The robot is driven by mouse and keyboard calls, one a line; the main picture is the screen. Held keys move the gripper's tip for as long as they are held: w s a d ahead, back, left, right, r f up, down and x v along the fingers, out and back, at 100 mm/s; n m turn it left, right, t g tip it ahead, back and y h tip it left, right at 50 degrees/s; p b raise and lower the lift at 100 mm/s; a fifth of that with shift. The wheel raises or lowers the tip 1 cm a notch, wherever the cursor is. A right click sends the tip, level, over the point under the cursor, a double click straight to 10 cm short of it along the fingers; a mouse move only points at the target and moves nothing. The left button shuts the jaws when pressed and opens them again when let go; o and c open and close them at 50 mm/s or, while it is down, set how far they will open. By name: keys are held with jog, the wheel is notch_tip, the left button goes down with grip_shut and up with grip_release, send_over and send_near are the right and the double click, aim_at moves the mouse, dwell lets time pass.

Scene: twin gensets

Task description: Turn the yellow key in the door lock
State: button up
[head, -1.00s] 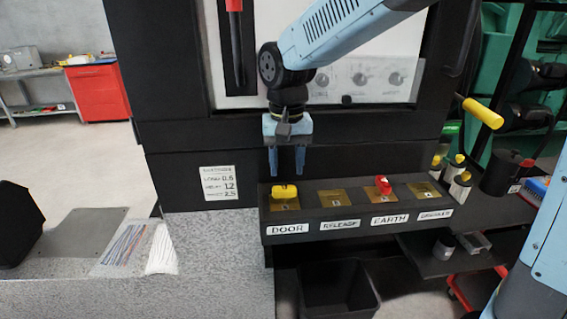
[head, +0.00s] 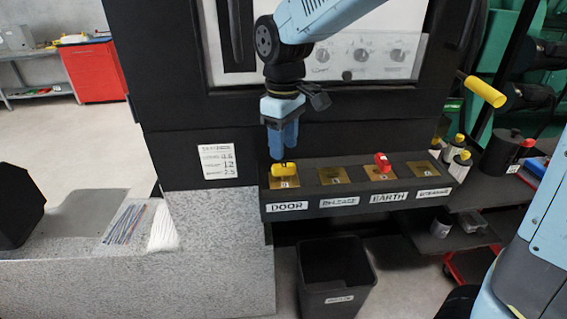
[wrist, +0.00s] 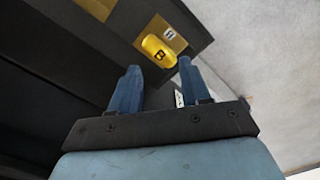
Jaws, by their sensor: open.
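The yellow key (head: 284,168) sits in the brass DOOR lock plate (head: 285,183) at the left end of the dark lock ledge. Whether the fingertips touch the key cannot be told. A red key (head: 382,162) stands in the EARTH lock.
The RELEASE plate (head: 333,176) is empty, right of DOOR. The dark cabinet (head: 180,120) rises behind the ledge. A black bin (head: 335,290) stands below. Several yellow-topped bottles (head: 456,148) and a yellow-handled lever (head: 486,90) are at the right.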

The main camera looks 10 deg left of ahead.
aim_at(284, 164)
jog(key=n, duration=0.4)
jog(key=shift+f, duration=0.1)
jog(key=n, duration=0.3)
jog(key=shift+f, duration=0.1)
jog(key=shift+f+n, duration=0.2)
jog(key=shift+n, duration=0.1)
jog(key=shift+f, duration=2.6)
jog(key=shift+c, duration=0.2)
